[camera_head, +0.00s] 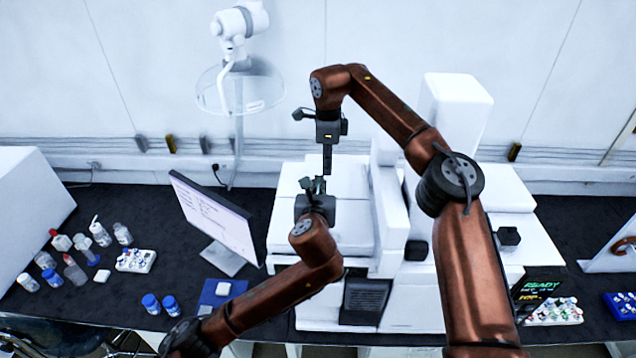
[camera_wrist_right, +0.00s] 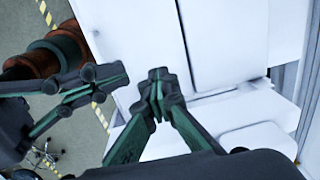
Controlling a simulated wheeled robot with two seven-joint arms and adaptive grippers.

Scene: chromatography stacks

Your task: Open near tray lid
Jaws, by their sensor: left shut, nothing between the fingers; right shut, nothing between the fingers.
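The white instrument stack has two flat white panels on its left part. The nearer panel (camera_head: 352,222), which looks like the near tray lid, lies flat beside the farther panel (camera_head: 345,175). In the right wrist view, white panels (camera_wrist_right: 212,45) with a seam lie beyond the fingers. My left gripper (camera_head: 313,183) is shut and empty over the panels; it also shows at the left of the right wrist view (camera_wrist_right: 118,75). My right gripper (camera_head: 327,172) points down, shut and empty, just beyond the left one; its fingertips show in the wrist view (camera_wrist_right: 157,76). Contact with the lid cannot be told.
A monitor (camera_head: 215,215) stands left of the stack. Bottles (camera_head: 75,270) and a vial rack (camera_head: 136,260) sit farther left on the dark bench. Two blue-capped bottles (camera_head: 160,304) stand near the front edge. Another vial rack (camera_head: 553,312) is at right.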

